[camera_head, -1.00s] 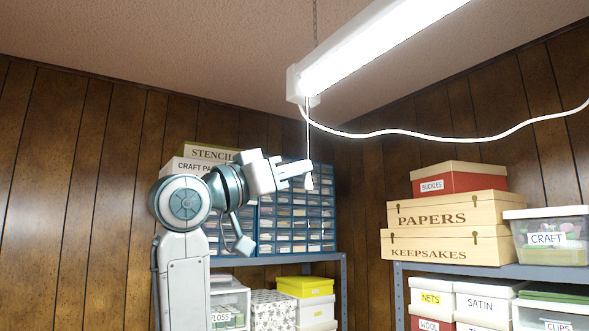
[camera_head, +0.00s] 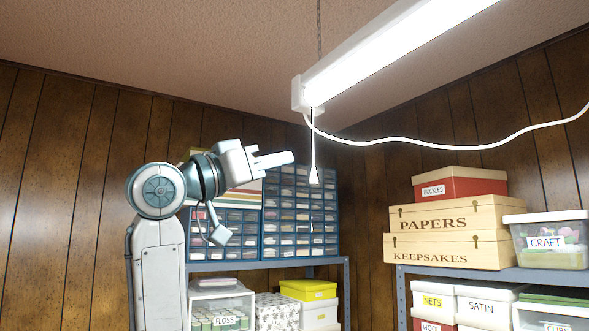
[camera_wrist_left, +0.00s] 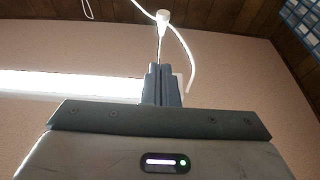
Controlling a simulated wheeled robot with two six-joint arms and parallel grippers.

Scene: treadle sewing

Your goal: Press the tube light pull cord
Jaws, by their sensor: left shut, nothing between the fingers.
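The tube light (camera_head: 385,45) glows white, hung from the ceiling by a chain. A small gap shows between fingertips and cord. In the left wrist view the knob (camera_wrist_left: 162,17) shows beyond the tips of the shut fingers (camera_wrist_left: 160,80), with the lit tube (camera_wrist_left: 70,82) behind. My right gripper is out of view.
A white power cable (camera_head: 440,146) curves right from the lamp. Blue drawer cabinets (camera_head: 300,215) stand on a shelf behind my left arm. Boxes marked PAPERS (camera_head: 450,218) and KEEPSAKES (camera_head: 445,251) sit on the right shelf.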

